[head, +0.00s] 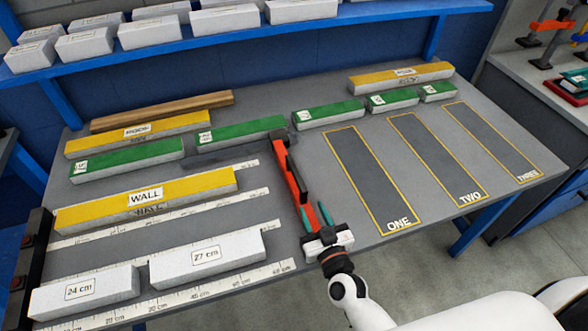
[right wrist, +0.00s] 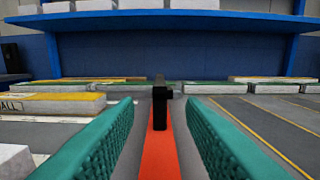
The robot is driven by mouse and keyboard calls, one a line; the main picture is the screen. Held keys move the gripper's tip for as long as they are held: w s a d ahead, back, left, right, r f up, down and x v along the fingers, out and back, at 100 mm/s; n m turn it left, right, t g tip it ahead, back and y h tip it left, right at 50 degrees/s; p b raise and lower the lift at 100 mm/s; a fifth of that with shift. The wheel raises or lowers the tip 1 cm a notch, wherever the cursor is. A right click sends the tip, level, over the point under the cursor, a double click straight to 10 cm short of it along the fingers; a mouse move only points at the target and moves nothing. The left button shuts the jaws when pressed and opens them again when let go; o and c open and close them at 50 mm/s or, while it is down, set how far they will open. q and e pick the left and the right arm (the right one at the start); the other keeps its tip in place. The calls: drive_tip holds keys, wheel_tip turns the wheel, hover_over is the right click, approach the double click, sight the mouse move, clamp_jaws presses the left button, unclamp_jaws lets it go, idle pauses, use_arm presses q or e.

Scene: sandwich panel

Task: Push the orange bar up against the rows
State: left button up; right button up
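The orange bar (head: 292,182) lies on the grey table, right of the rows, with a black piece at its far end. In the right wrist view the bar (right wrist: 162,150) runs straight ahead between the fingers, with the black piece (right wrist: 159,105) upright. My right gripper (head: 317,216) is at the bar's near end, teal fingers apart, with gaps on both sides. The 27 cm white block (head: 207,258), the 24 cm white block (head: 84,291) and the yellow WALL block (head: 190,187) lie left of the bar, apart from it. My left gripper is not in view.
Green blocks (head: 125,160) and yellow ROOF blocks (head: 120,140) lie toward the back. A black stop (head: 30,262) edges the rows at left. Outlined areas ONE (head: 372,180), TWO and THREE are empty at right. A blue shelf (head: 200,45) with white blocks spans the back.

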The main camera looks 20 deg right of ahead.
sight(299, 178)
drive_tip(key=shift+w+r, duration=0.1)
drive_tip(key=shift+w, duration=0.35)
drive_tip(key=w, duration=0.4)
drive_tip(key=shift+w+a+r+p, duration=0.15)
drive_tip(key=shift+w+r+p, duration=0.05)
drive_tip(key=shift+p, duration=0.1)
drive_tip(key=w, duration=0.4)
drive_tip(key=shift+w+f, duration=0.2)
drive_tip(key=shift+f, duration=0.05)
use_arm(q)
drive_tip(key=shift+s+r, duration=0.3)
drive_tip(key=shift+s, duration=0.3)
use_arm(e)
drive_tip(key=shift+w, duration=0.65)
drive_tip(key=shift+c, duration=0.4)
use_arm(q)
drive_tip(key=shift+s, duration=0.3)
use_arm(e)
clamp_jaws()
